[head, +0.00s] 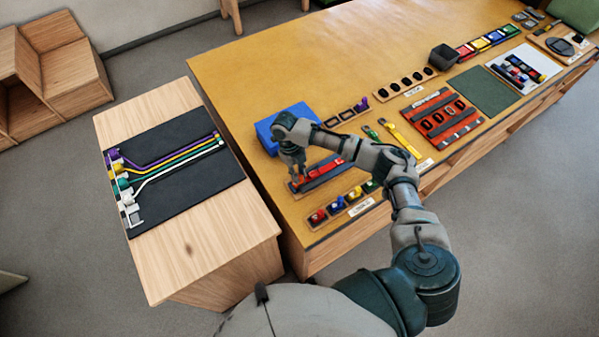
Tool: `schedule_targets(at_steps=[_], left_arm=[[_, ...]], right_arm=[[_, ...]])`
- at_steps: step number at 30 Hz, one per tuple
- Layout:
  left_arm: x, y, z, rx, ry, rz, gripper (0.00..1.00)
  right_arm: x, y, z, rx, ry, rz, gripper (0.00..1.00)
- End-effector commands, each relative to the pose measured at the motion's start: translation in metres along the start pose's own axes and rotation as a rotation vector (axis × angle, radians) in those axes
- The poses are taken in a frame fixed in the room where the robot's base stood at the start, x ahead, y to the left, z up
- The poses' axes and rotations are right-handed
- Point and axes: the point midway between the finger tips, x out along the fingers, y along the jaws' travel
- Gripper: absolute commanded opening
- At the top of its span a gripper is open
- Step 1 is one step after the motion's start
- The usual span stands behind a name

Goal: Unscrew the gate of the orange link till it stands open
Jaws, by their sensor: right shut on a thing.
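My right gripper (296,176) points down over the near left part of the large yellow-topped table. It is shut on a small orange piece, which I take to be the orange link (299,183), at the left end of a dark strip on a wooden board. The gripper hides most of the link, so I cannot tell whether its gate is open or closed. A red piece (325,168) lies on the strip just right of the gripper. My left gripper is not in view.
A blue block (285,122) stands right behind the gripper. A row of coloured pieces (338,203) lies in front, near the table edge. Dark links (340,117) and a yellow strap (404,140) lie farther right. A side table (215,240) with a black mat and coloured cords stands left.

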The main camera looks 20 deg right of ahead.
Motion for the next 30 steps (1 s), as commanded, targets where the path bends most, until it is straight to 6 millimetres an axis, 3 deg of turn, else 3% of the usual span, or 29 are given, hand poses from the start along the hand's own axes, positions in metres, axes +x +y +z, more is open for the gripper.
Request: schedule_targets(at_steps=[8, 9, 12, 13, 23, 30], left_arm=[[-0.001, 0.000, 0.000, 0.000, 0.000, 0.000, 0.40], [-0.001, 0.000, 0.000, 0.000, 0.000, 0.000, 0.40], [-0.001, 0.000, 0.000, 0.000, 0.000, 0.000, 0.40], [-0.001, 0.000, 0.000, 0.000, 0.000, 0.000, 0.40], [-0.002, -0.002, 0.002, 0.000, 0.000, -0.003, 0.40], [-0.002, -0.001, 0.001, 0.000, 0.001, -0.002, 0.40]], right_arm=[[-0.002, 0.001, 0.002, -0.093, -0.009, -0.023, 0.00], [-0.002, 0.001, 0.002, -0.092, -0.009, -0.022, 0.23], [-0.002, 0.001, 0.002, -0.091, -0.008, -0.022, 0.48], [-0.002, 0.001, 0.002, -0.091, -0.008, -0.022, 0.50], [-0.005, 0.001, 0.001, -0.089, -0.005, -0.023, 0.50], [-0.046, 0.001, 0.002, -0.089, -0.008, -0.023, 0.50]])
